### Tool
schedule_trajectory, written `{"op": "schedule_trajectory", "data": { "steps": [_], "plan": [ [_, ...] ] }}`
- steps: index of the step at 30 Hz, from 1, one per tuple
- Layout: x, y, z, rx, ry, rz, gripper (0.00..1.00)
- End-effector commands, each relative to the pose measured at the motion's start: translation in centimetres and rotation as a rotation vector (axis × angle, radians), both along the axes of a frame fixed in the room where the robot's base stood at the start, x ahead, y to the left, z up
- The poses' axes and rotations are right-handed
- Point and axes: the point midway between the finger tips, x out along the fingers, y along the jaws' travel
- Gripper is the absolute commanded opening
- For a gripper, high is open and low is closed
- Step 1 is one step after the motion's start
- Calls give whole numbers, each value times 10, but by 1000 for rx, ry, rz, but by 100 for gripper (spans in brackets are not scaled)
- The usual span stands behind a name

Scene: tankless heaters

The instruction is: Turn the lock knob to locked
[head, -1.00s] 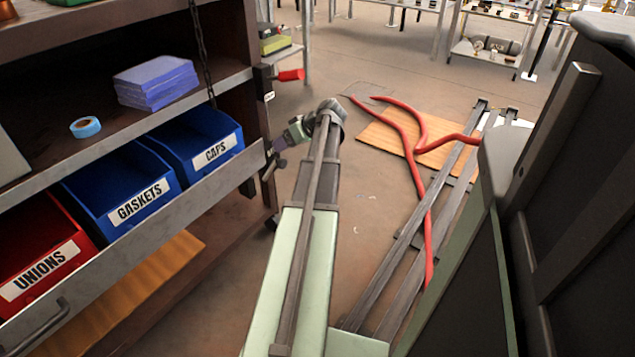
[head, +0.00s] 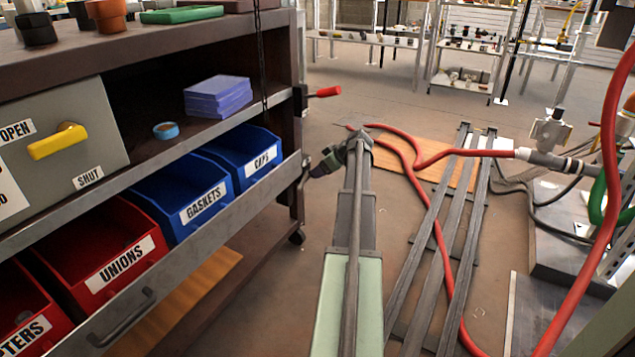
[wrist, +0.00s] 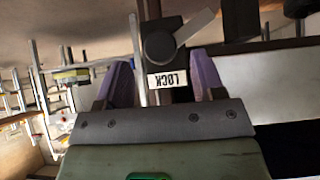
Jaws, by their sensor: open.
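The lock knob (wrist: 165,42) is a grey round knob with a flat lever pointing to the upper right in the wrist view. A white LOCK label (wrist: 167,79) shows upside down just below it in that view. My gripper (wrist: 160,80) is open, with its two purple fingers on either side of the label and knob. I cannot tell whether they touch the knob. In the head view my gripper (head: 322,164) is beside the right end of the shelf cart. The knob cannot be made out clearly there.
The shelf cart (head: 232,219) holds blue and red bins, a purple stack (head: 217,97) and a grey box with a yellow handle (head: 58,141). A red-handled lever (head: 325,92) sticks out from its end. Red hoses (head: 405,158) and rails lie on the floor to the right.

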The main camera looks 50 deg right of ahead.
Motion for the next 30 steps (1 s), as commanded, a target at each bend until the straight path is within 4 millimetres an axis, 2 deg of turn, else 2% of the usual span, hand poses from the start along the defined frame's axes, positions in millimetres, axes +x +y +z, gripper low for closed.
{"op": "schedule_trajectory", "data": {
  "steps": [1,3,7,13,25,30],
  "plan": [
    [9,0,-18,0,0,1,62],
    [18,2,-25,1,0,1,62],
    [26,3,-28,1,0,-1,62],
    [26,3,-26,1,0,-1,62],
    [25,3,-26,1,0,-1,1],
    [27,5,-26,6,1,3,0]
  ]
}}
